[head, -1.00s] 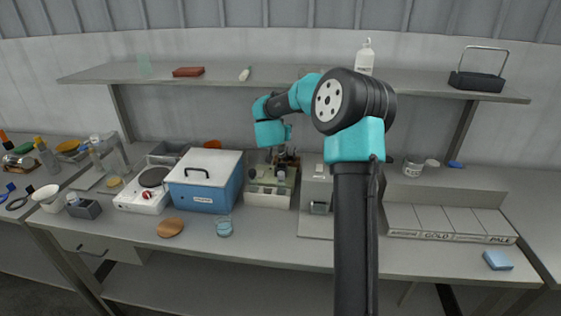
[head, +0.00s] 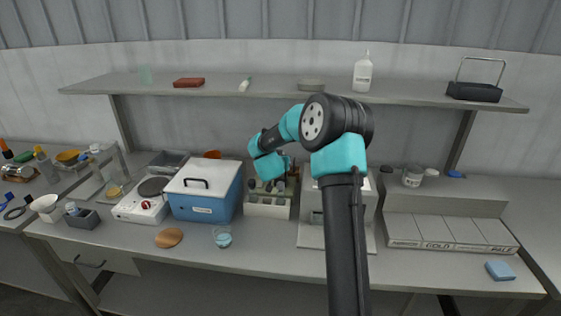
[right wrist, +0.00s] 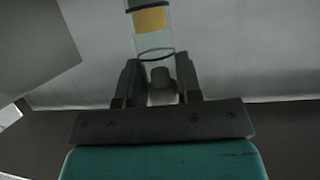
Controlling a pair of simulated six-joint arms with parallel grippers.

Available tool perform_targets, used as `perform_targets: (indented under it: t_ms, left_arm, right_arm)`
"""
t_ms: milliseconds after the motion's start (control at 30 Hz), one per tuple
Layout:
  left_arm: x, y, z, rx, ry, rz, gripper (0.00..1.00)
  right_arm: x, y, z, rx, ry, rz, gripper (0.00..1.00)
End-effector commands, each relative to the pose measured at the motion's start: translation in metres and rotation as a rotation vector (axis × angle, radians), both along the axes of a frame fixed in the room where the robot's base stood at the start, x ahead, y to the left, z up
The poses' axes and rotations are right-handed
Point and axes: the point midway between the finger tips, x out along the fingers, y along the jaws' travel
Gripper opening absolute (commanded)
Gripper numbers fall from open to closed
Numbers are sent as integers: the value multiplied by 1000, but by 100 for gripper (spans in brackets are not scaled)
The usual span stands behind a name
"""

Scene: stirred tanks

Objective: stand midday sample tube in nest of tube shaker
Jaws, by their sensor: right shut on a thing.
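In the right wrist view my right gripper (right wrist: 158,72) is shut on a clear sample tube (right wrist: 151,44) with a yellow band and a dark ring. A grey rounded piece shows between the fingers; I cannot tell whether it is the tube's cap. In the head view my right gripper (head: 290,175) is over the back of a pale box-shaped holder (head: 267,210) with several dark-topped items in it. The held tube is too small to make out there. A grey-white device (head: 311,234) stands right of the holder, partly hidden by my right arm. I cannot tell which is the shaker. My left gripper is not in view.
A blue box with a white lid (head: 206,207) stands left of the holder, beside a white hot plate (head: 140,208). A small glass beaker (head: 222,237) and a brown disc (head: 169,237) lie in front. A shelf (head: 220,88) overhangs the back. The front bench strip is mostly clear.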

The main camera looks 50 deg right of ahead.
Motion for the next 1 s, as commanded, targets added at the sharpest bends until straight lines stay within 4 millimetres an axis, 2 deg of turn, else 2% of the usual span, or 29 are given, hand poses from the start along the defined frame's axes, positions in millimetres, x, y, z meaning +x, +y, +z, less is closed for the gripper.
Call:
perform_targets:
  t_ms: [400,433,500,667,1000]
  left_arm:
    - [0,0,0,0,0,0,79]
    - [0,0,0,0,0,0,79]
    - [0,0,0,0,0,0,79]
    - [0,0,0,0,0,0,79]
    - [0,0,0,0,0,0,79]
  right_arm:
    - [0,0,-4,0,-2,-1,0]
    - [0,0,-3,0,-2,-1,35]
    - [0,0,-3,0,-2,-1,42]
    - [0,0,-3,0,-2,-1,57]
    - [0,0,0,-1,-3,-1,58]
